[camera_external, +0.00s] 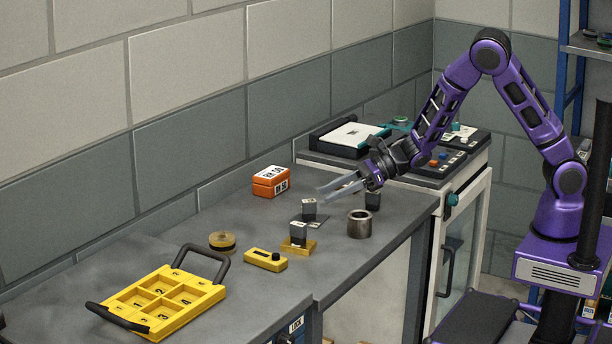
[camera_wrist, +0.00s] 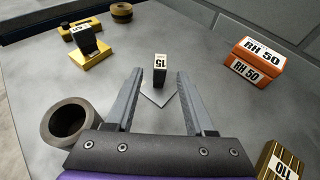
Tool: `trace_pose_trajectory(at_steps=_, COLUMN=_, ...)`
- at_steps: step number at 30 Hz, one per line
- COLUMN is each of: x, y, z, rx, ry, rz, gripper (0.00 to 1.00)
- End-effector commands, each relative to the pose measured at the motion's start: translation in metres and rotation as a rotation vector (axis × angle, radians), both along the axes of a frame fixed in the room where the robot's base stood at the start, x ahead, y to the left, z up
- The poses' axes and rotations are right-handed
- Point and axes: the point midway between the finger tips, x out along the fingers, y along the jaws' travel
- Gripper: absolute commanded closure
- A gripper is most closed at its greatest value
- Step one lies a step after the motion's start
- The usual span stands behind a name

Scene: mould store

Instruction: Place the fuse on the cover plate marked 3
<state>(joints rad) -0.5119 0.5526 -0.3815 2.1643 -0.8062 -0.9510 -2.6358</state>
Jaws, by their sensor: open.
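A dark upright block with a white label reading 15 (camera_wrist: 160,66), likely the fuse, stands on the bench; it also shows in the external view (camera_external: 309,209). A flat grey plate lies at its foot. My gripper (camera_external: 340,187) is open and empty. In the wrist view its two fingers (camera_wrist: 158,92) point towards the block, which stands beyond them, in line with the gap. A yellow tray (camera_external: 146,327) with numbered compartments and black handles lies at the front left. Its digits are too small to read surely, so I cannot tell which is marked 3.
A metal ring (camera_external: 360,225) stands near my gripper. A similar dark block (camera_external: 298,232) stands on a yellow base, with a yellow device (camera_external: 266,260) and a tape roll (camera_external: 222,241) further left. A brass-coloured block marked 110 (camera_wrist: 277,163) is close right.

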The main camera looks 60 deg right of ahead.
Motion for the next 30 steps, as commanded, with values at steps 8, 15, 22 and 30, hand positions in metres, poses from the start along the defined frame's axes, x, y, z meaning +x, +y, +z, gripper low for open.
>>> trace_pose_trajectory(at_steps=8, x=-0.016, y=-0.017, z=0.009, rx=-0.002, ry=0.0, rz=-0.001, gripper=0.46)
trace_pose_trajectory(at_steps=15, x=-0.016, y=-0.017, z=0.009, rx=-0.001, ry=0.0, rz=0.0, gripper=0.46)
trace_pose_trajectory(at_steps=22, x=-0.015, y=-0.016, z=0.014, rx=0.0, ry=-0.002, rz=0.002, gripper=0.46)
trace_pose_trajectory(at_steps=30, x=-0.003, y=-0.014, z=0.133, rx=0.079, ry=-0.03, rz=-0.004, gripper=0.46)
